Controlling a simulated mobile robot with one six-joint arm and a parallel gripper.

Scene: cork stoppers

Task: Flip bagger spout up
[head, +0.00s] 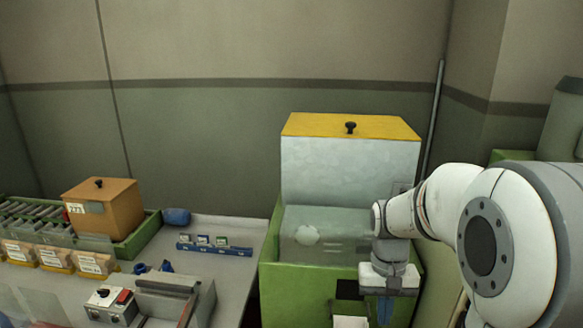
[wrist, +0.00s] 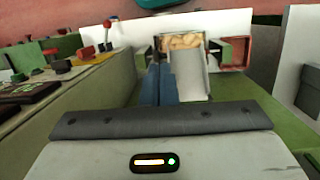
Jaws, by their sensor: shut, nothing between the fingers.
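The bagger (head: 274,283) is a green cabinet with a pale hopper and a yellow lid, right of centre in the head view. Low on its front is a white spout (head: 350,322) under a dark opening. In the wrist view the spout (wrist: 190,78) is a pale chute sloping down from an opening filled with tan corks (wrist: 182,40). My gripper (head: 385,312) points down in front of the bagger, just right of the spout. Its blue fingers (wrist: 158,85) are shut and empty, beside the chute in the wrist view. I cannot tell whether they touch it.
A worktable (head: 225,262) stands to the left. It holds a wooden box (head: 105,208), several labelled bags, a blue rack (head: 214,249) and a control box (head: 110,305) with a red button. In the wrist view, a red-edged bracket (wrist: 236,52) is right of the chute.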

